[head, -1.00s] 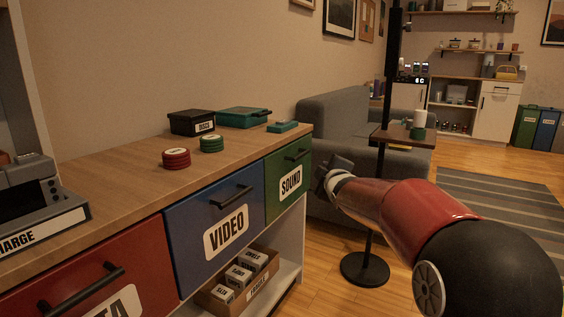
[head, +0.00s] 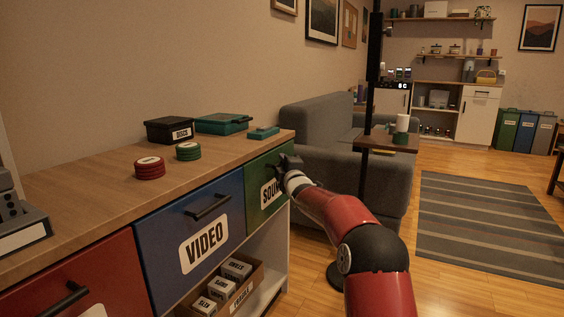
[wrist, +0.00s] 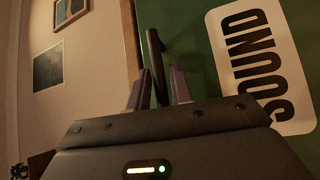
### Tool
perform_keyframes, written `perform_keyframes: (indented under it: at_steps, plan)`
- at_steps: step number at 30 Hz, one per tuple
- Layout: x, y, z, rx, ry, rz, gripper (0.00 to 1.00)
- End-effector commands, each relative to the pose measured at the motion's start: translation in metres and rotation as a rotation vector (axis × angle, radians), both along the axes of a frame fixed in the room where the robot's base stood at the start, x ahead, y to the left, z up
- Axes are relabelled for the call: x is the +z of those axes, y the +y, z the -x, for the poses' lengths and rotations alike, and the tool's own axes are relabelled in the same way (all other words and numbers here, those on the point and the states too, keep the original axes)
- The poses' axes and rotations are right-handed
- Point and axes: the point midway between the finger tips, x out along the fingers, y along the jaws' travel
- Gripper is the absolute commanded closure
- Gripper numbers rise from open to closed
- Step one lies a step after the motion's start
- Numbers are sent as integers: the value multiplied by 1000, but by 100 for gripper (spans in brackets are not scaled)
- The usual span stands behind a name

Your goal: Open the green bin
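The green drawer-like bin (head: 257,171) labelled SOUND is at the right end of the wooden-topped cabinet, and its front looks closed. Its green front also fills the right of the wrist view (wrist: 195,60). My gripper (head: 288,163) is at this front and hides its handle and part of the label in the head view. In the wrist view, my two fingertips (wrist: 158,88) are apart, one on each side of the black bar handle (wrist: 155,55). Whether either finger touches the handle is unclear. A separate green upright bin (head: 507,128) stands far off at the back right.
The blue VIDEO drawer (head: 170,235) and a red drawer (head: 105,265) are to the left. A box of cartons (head: 230,285) is on the shelf below. The grey sofa (head: 330,130) and small side table (head: 390,143) stand behind my arm.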

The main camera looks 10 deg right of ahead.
Motion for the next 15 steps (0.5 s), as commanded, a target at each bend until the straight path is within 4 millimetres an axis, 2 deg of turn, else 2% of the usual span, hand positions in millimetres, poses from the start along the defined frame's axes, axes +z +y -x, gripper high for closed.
perform_keyframes:
  at_steps: [11, 12, 15]
  plan:
    - [1, 1, -7, 0, 1, -1, 78]
    - [1, 1, -7, 0, 1, -1, 80]
    - [1, 1, -6, 0, 1, -1, 93]
